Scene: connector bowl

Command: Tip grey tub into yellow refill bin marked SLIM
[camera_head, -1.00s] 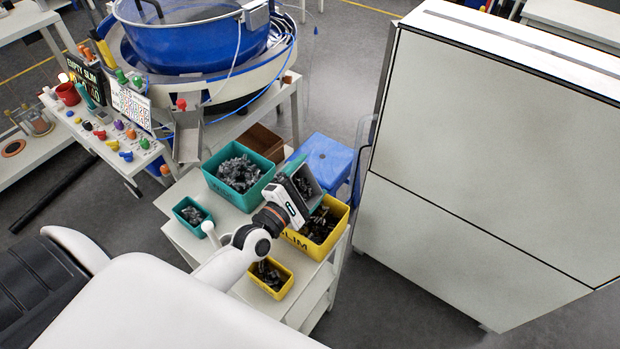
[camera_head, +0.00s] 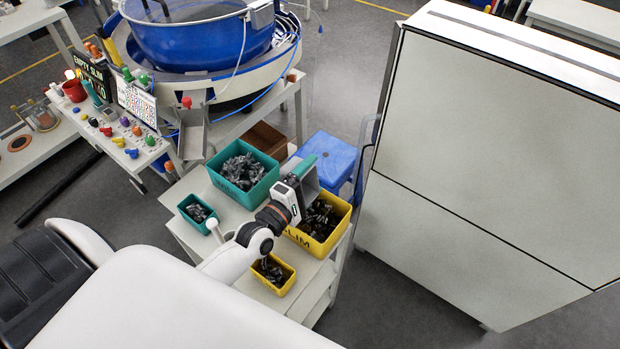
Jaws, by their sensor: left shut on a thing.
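The grey tub (camera_head: 311,181) is held steeply tilted above the back of the large yellow bin (camera_head: 335,241). Its inside is mostly turned away, and I cannot tell if any parts are left in it. My left gripper (camera_head: 303,172) is shut on the tub, with a teal finger at its upper edge. My right gripper is not in view.
A large teal bin (camera_head: 265,184) of grey parts, a small teal bin (camera_head: 188,215) and a small yellow bin (camera_head: 284,286) share the cart top (camera_head: 225,246). A blue box (camera_head: 328,152) stands behind. A big pale cabinet (camera_head: 480,170) stands right.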

